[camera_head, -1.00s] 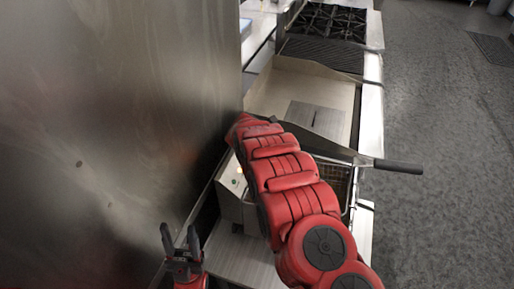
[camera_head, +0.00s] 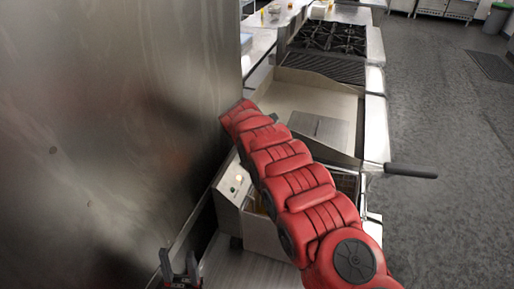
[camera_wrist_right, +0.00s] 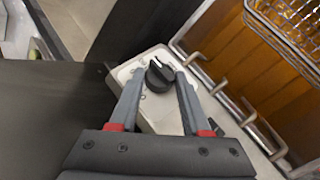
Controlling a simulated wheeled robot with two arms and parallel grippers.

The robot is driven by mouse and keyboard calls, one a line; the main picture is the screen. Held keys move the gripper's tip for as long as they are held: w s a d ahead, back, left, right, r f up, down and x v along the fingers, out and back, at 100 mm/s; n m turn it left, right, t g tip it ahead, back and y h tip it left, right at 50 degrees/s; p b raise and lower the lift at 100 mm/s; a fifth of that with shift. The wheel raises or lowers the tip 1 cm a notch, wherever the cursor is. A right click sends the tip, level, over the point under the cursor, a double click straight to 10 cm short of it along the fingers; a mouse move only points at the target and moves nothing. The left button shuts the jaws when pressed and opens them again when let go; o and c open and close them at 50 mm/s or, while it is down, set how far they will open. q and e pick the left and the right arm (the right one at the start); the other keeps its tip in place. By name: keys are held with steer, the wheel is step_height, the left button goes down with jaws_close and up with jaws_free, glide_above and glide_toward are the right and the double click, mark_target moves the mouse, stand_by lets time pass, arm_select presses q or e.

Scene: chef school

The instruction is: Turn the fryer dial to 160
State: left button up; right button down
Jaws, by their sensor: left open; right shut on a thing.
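The fryer dial (camera_wrist_right: 160,77), a black round knob with a pale pointer mark, sits on a light control panel (camera_wrist_right: 158,119) in the right wrist view. My right gripper (camera_wrist_right: 160,72) has one finger on each side of the dial and is shut on it. The scale numbers are not readable. My left gripper (camera_head: 179,262) is open and empty at the bottom left, low in the picture.
A steel wall (camera_head: 110,130) fills the left. The fryer's wire basket (camera_wrist_right: 290,25) hangs over orange oil (camera_wrist_right: 235,60). A black basket handle (camera_head: 410,170) sticks out to the right. A stove (camera_head: 330,37) stands farther back. The floor at the right (camera_head: 440,110) is clear.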

steer(key=shift+s+f+b, duration=0.1)
steer(key=shift+f+b, duration=0.15)
steer(key=shift+b, duration=0.25)
stand_by(0.4)
steer(key=c, duration=0.8)
jaws_free()
steer(key=o, duration=0.4)
steer(key=shift+r, duration=0.1)
steer(key=shift+o, duration=0.2)
steer(key=shift+r, duration=0.1)
